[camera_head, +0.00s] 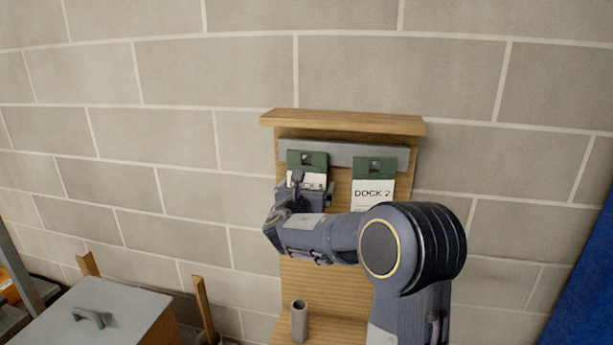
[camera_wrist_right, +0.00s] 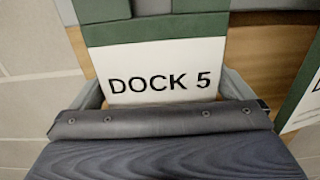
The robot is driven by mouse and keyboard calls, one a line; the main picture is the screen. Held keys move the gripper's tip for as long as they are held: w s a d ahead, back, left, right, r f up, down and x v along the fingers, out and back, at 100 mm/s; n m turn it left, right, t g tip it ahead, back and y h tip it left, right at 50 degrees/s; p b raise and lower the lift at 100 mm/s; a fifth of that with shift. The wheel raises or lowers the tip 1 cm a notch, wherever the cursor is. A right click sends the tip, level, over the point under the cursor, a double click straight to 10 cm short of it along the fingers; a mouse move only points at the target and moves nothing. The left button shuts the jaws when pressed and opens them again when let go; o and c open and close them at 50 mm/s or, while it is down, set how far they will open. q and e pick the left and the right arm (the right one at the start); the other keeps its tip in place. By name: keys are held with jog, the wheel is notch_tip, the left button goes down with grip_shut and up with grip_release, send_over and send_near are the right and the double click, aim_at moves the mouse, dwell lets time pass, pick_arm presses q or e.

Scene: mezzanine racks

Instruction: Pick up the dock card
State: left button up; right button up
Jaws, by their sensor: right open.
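Two dock cards hang side by side from a grey rail on a wooden board. The left card, DOCK 5 (camera_head: 308,160), has a green top and a white lower part, partly hidden by my right gripper. It also fills the middle of the right wrist view (camera_wrist_right: 160,70). The DOCK 2 card (camera_head: 374,190) hangs to its right. My right gripper (camera_head: 300,184) is open in front of the DOCK 5 card, its fingers at the left and right sides of the card's white part. I cannot tell whether they touch it. My left gripper is not in view.
The wooden board (camera_head: 335,285) has a top ledge (camera_head: 345,121) above the rail (camera_head: 345,154). A grey cylinder (camera_head: 299,320) stands lower on the board. A grey-lidded box (camera_head: 95,312) is at lower left. A block wall is behind; a blue surface (camera_head: 590,285) is at far right.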

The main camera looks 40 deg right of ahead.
jog(key=shift+w+d, duration=0.2)
jog(key=c, duration=0.7)
jog(key=shift+r, duration=0.1)
jog(key=shift+r, duration=0.25)
jog(key=b+v, duration=0.5)
jog(key=v, duration=1.3)
jog(key=shift+r, duration=0.45)
